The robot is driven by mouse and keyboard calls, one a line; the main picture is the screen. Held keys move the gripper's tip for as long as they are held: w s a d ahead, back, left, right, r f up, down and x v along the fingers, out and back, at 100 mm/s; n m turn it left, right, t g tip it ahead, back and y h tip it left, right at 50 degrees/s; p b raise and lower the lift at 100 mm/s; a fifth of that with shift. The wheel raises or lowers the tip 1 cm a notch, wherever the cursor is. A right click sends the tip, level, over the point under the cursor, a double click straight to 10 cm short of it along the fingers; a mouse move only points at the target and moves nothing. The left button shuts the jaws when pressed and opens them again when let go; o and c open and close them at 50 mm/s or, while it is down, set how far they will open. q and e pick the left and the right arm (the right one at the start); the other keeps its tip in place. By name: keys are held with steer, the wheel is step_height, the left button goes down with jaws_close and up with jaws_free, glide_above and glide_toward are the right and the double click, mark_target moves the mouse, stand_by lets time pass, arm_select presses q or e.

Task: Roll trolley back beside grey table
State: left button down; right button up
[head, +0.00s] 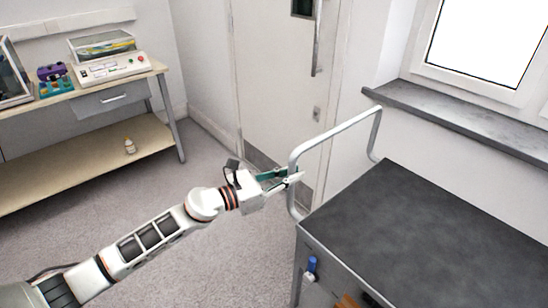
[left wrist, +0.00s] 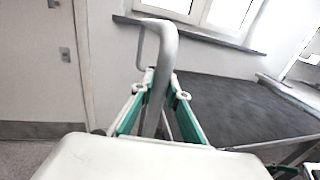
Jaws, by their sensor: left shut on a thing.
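The trolley has a dark grey top (head: 400,235) and a pale tubular push handle (head: 335,132) at its left end. My left gripper (head: 296,178) reaches in from the left and is shut on the handle's near upright. In the left wrist view the green-sided fingers (left wrist: 158,92) stand on both sides of the handle tube (left wrist: 166,50), and the trolley top (left wrist: 240,105) stretches away to the right. My right gripper is in neither view. I cannot tell which table is the grey one; the trolley's lower part is mostly hidden.
A wooden workbench (head: 150,68) with a control box (head: 112,68) and a lower shelf (head: 85,165) stands at the left. A door (head: 270,75) and a windowsill (head: 455,112) lie behind the trolley. Carpet (head: 150,205) between bench and trolley is clear.

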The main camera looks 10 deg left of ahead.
arm_select(q)
steer(key=s+d+p, duration=0.1)
steer(key=d, duration=0.1)
steer(key=s+d+p, duration=0.1)
steer(key=s+d, duration=0.1)
steer(key=shift+s+d+f, duration=0.1)
steer(key=shift+s+d, duration=0.05)
steer(key=shift+s, duration=0.1)
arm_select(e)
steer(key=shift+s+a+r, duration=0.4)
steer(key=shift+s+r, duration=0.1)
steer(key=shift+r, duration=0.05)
arm_select(q)
steer(key=c, duration=2)
jaws_free()
steer(key=shift+d, duration=0.1)
steer(key=shift+o, duration=0.2)
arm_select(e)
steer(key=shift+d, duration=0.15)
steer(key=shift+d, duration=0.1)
arm_select(q)
steer(key=v, duration=1.2)
